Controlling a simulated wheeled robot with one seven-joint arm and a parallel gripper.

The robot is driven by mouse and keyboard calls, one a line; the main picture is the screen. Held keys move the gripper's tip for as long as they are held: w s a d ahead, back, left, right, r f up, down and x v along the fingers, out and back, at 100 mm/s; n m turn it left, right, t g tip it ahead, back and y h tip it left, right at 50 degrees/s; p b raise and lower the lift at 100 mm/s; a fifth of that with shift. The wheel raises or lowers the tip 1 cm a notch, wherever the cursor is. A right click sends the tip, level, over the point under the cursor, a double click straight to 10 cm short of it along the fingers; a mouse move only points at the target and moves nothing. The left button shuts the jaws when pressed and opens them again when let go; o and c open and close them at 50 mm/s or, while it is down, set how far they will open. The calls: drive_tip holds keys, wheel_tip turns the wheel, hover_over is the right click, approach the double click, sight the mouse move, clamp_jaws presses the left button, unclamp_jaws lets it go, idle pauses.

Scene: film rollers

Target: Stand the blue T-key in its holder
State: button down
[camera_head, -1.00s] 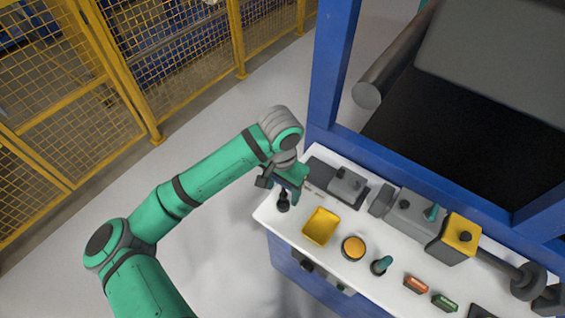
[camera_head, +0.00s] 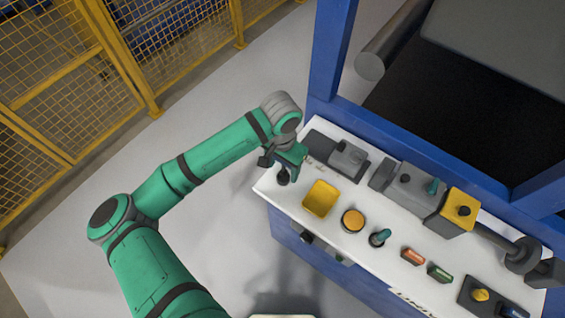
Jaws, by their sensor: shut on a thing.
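My gripper (camera_head: 285,166) is at the left end of the white worktop, seen from above and partly hidden by my wrist. It is shut on what appears to be the blue T-key, which is mostly hidden at the jaws, so its tilt cannot be told. A dark knob-like piece (camera_head: 283,179) shows just below the gripper; whether it touches the gripper cannot be told. I cannot make out for certain which fixture is the holder.
On the white worktop (camera_head: 290,202) are a yellow tray (camera_head: 320,198), an orange button (camera_head: 353,221), a teal knob (camera_head: 380,237), red (camera_head: 413,256) and green (camera_head: 439,273) switches. A grey block (camera_head: 347,157) stands behind. A blue frame post (camera_head: 334,60) rises close to my wrist.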

sight(282, 164)
drive_tip(key=shift+f, duration=1.7)
drive_tip(key=shift+a+f, duration=0.1)
drive_tip(key=shift+f, duration=0.1)
drive_tip(key=shift+c, duration=0.5)
unclamp_jaws()
drive_tip(key=shift+s, duration=0.1)
drive_tip(key=shift+r, duration=3.5)
